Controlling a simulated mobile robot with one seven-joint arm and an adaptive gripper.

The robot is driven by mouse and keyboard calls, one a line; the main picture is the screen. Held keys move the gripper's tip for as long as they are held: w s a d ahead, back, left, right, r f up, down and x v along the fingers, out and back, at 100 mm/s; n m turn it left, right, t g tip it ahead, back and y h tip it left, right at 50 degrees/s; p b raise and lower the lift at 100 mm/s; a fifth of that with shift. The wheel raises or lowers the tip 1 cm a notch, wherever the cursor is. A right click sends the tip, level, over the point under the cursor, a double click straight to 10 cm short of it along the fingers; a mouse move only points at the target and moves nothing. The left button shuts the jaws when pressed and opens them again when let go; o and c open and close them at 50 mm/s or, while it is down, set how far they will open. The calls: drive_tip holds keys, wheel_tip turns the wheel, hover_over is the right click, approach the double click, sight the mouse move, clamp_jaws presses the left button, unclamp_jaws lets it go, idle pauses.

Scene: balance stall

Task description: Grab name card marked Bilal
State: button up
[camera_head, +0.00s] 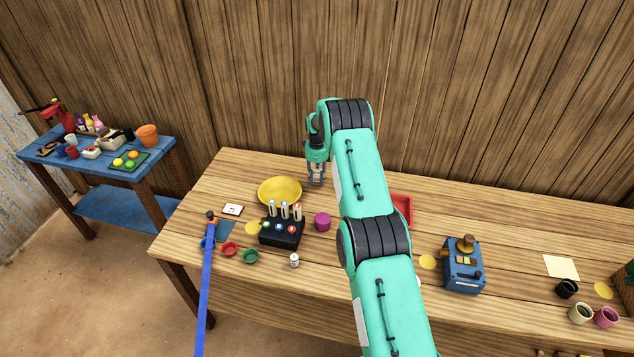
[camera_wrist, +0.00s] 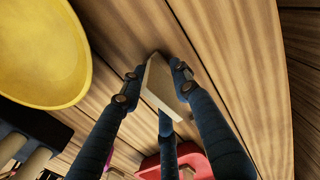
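A pale, thin card (camera_wrist: 158,84) shows between my fingertips in the wrist view. Its marking cannot be read, so I cannot tell whether it says Bilal. My gripper (camera_wrist: 160,78) has its dark fingers drawn in close around the card, with the left and right tips against its sides and the third finger at its near end. In the head view my gripper (camera_head: 316,182) points down at the back of the table, just right of the yellow bowl (camera_head: 280,191). The card cannot be made out there. Whether it touches the table is unclear.
The bowl's rim (camera_wrist: 82,88) is close left in the wrist view. A black box with upright cylinders (camera_head: 282,234), a magenta cup (camera_head: 322,222) and a red tray (camera_head: 403,210) stand nearby. A blue device (camera_head: 463,266) is further right. My arm hides part of the table (camera_head: 510,231).

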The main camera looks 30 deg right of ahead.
sight(317, 170)
clamp_jaws()
drive_tip(key=shift+r, duration=0.1)
drive_tip(key=shift+r, duration=1.7)
drive_tip(key=s+a, duration=0.2)
drive_tip(key=s, duration=0.3)
drive_tip(key=s+a+r, duration=0.1)
drive_tip(key=s+a, duration=0.1)
drive_tip(key=s, duration=0.3)
drive_tip(key=s+a, duration=0.2)
drive_tip(key=s, duration=0.2)
drive_tip(key=shift+s+r+p, duration=0.25)
drive_tip(key=shift+s+p, duration=0.1)
drive_tip(key=shift+s, duration=0.05)
